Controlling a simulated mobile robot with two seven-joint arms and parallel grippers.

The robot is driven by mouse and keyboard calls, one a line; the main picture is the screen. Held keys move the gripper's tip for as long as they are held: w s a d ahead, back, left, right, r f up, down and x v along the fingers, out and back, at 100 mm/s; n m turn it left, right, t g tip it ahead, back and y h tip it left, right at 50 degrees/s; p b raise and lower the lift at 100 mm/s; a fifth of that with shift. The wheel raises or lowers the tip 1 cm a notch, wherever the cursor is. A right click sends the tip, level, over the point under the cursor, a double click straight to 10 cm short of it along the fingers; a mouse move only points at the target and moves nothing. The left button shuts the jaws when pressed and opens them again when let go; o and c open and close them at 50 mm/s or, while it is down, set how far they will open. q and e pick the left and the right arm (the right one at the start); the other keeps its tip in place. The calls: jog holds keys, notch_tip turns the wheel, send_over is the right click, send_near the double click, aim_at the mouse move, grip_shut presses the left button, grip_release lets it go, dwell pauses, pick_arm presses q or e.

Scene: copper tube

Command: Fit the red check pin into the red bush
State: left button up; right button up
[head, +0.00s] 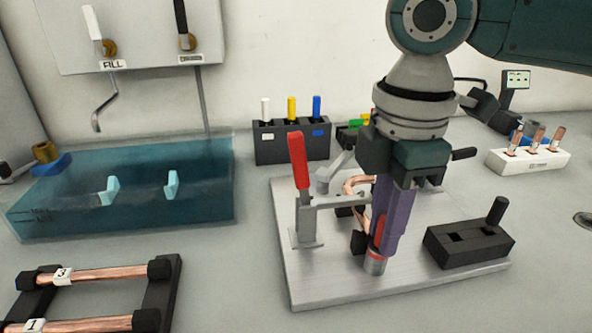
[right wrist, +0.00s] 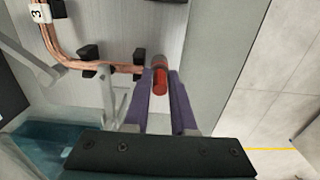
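The red check pin (head: 379,229) is between the purple fingers of my right gripper (head: 382,240), and it also shows in the right wrist view (right wrist: 160,82). The fingers point down and look closed on the pin. The bush (head: 375,262), a short grey metal cylinder with a red band, stands on the front of the metal fixture plate (head: 330,285). The pin's lower end is at or just above the bush; the fingers hide whether it has entered. My left gripper is in neither view.
A toggle clamp with a red handle (head: 298,160) stands left of the gripper. A bent copper tube (right wrist: 60,55) runs close by the fingers. A black block with two slots (head: 468,243) holds a black pin to the right. A blue tank (head: 120,200) stands at left.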

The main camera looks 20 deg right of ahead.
jog(key=o, duration=0.3)
jog(key=shift+o, duration=0.2)
notch_tip(320, 180, up, 12)
jog(key=p, duration=0.1)
jog(key=s+a+f+m+t+y, duration=0.1)
jog(key=s+a+f+m, duration=0.1)
jog(key=s+a+f, duration=0.1)
jog(key=s+a+f+m+t+y, duration=0.1)
jog(key=s+a+f+m, duration=0.2)
jog(key=a+f, duration=0.1)
jog(key=s+a+f+m+t+y, duration=0.1)
jog(key=s+a+f+m, duration=0.1)
jog(key=f, duration=0.3)
jog(key=shift+s+a+f+m, duration=0.25)
jog(key=shift+s+a+m, duration=0.15)
jog(key=shift+s+a, duration=0.35)
jog(key=s+d+f+m+h, duration=0.2)
jog(key=s+d+m, duration=0.3)
jog(key=s+d, duration=0.1)
jog(key=shift+s+d+m+t+h, duration=0.3)
jog(key=shift+d+h, duration=0.1)
jog(key=shift+d, duration=0.25)
